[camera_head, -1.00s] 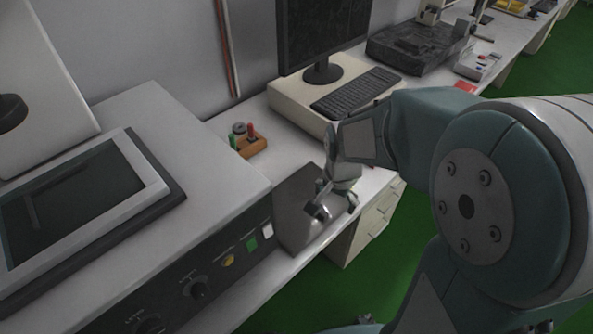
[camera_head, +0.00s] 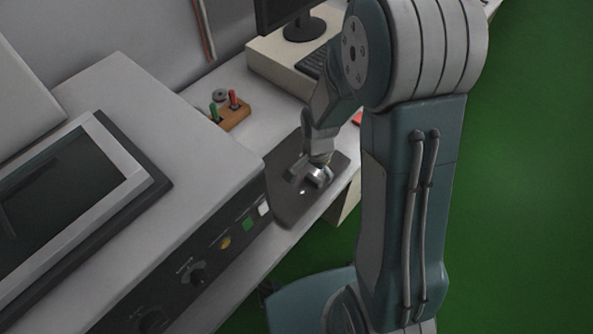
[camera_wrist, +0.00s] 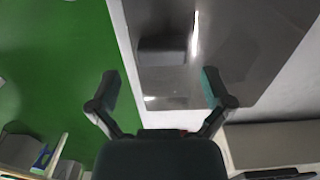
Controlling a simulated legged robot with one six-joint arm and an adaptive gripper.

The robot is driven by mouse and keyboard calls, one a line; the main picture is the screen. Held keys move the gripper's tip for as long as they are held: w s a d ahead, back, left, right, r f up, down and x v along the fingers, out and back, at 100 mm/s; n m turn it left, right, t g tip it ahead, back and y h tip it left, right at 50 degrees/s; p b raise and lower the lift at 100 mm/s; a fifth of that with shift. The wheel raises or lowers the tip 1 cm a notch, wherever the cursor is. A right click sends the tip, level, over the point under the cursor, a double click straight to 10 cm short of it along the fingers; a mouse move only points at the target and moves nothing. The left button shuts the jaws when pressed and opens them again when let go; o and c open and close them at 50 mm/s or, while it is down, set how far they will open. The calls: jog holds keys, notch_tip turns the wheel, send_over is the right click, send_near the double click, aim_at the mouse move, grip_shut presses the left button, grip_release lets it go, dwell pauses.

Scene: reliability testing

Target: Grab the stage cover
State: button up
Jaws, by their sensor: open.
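The stage cover appears to be the dark grey, shiny plate (camera_head: 286,206) on the white bench, beside the right end of the big machine. In the wrist view the plate (camera_wrist: 255,62) fills the upper right, with a dark raised block (camera_wrist: 163,50) near its left edge that looks like a handle. My gripper (camera_head: 316,176) is over the plate in the head view. In the wrist view my gripper (camera_wrist: 160,84) is open and empty, with the block ahead of the gap between its fingers. The left finger shows over green floor, the right over the plate. Contact is not visible.
The large machine (camera_head: 165,150) with a screen and front knobs stands at left. A wooden holder (camera_head: 232,117) with red and green tools sits behind the plate. A monitor and keyboard (camera_head: 310,62) are farther back. Green floor (camera_head: 530,200) is open at right.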

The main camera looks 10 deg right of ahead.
aim_at(314, 177)
jog(key=shift+a+f, duration=0.15)
jog(key=shift+f, duration=1.7)
jog(key=c, duration=1.2)
